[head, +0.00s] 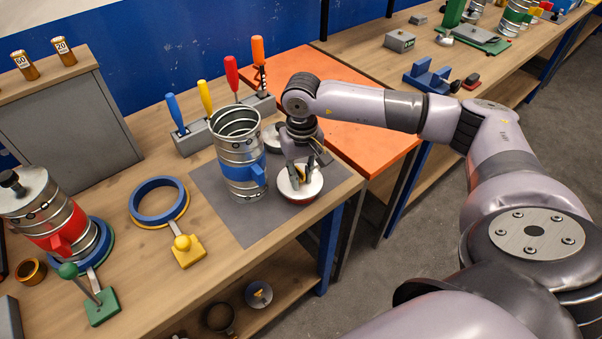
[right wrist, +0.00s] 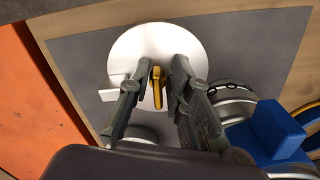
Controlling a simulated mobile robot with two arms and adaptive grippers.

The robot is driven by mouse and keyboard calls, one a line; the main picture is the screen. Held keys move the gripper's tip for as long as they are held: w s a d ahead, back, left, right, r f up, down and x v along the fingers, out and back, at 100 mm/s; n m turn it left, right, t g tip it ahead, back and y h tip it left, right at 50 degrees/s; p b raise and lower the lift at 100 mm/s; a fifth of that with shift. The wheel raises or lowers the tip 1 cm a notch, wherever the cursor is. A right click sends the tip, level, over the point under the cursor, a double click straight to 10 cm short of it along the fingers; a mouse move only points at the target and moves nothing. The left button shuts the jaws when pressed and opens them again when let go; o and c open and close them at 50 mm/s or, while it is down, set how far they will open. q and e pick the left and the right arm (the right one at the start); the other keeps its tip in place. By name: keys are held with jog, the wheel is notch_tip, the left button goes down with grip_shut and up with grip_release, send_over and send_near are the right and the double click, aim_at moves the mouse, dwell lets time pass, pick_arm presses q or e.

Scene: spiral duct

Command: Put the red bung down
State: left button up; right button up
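The red bung (head: 299,190) has a white round top, a red rim and a yellow upright handle. It appears to lie flat on the grey mat (head: 258,222), close to the mat's right side. My right gripper (head: 303,174) is directly above it, pointing down. In the right wrist view the white top of the bung (right wrist: 143,42) shows below the fingers. My right gripper (right wrist: 160,65) is open there, with one finger on each side of the yellow handle and a visible gap on both sides. My left gripper is not in view.
A metal duct can with a blue band (head: 240,165) stands on the mat just left of the bung. Another pale disc (head: 271,138) lies behind. A tool rack (head: 195,138) with screwdrivers stands at the back. An orange bench top (head: 365,150) adjoins on the right.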

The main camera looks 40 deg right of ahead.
jog(key=o, duration=0.3)
jog(key=shift+r, duration=0.1)
jog(key=shift+r, duration=0.15)
notch_tip(320, 180, up, 12)
jog(key=b, duration=0.3)
jog(key=shift+s+f, duration=0.1)
jog(key=shift+f, duration=0.1)
dwell(0.4)
